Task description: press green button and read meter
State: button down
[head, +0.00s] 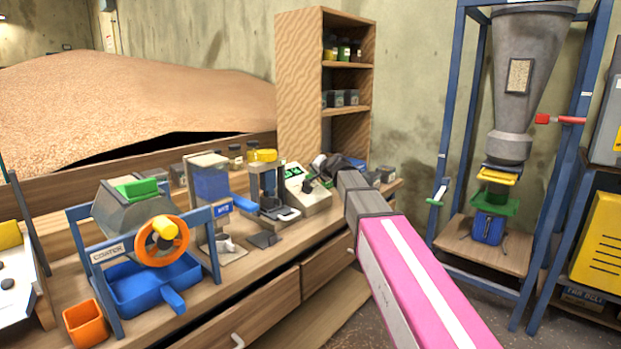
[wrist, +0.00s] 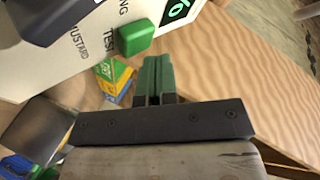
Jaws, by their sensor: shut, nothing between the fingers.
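The meter (head: 308,202) is a cream box on the workbench in the head view, with small green-lit displays on its sloped face. In the wrist view, its panel (wrist: 75,62) fills the upper left, with partly cut-off lettering including "MUSTARD" and "TEST". The green button (wrist: 136,37) stands out from this panel beside "TEST". A dark display (wrist: 178,10) shows a green percent sign at the top edge; no full reading is visible. My gripper (wrist: 153,62) is shut and empty, its green fingertips just below and right of the button, seemingly apart from it. In the head view my arm partly hides the meter.
A blue-framed device with an orange wheel (head: 160,241) and an orange cup (head: 86,323) stand at the bench's left. A yellow-topped device (head: 264,182) stands left of the meter. A wooden shelf (head: 298,80) rises behind. A blue-framed hopper (head: 515,80) stands at right.

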jog(key=shift+s+d+r, duration=0.1)
jog(key=shift+r, duration=0.15)
jog(key=shift+r, duration=0.1)
jog(key=shift+s+d+r, duration=0.25)
jog(key=shift+d+r, duration=0.05)
jog(key=shift+r, duration=0.4)
jog(key=shift+s+d+r, duration=0.2)
jog(key=shift+d+r, duration=0.05)
jog(key=shift+r, duration=0.5)
jog(key=shift+s+d+r, duration=0.25)
jog(key=shift+d+r, duration=0.05)
jog(key=shift+r, duration=0.4)
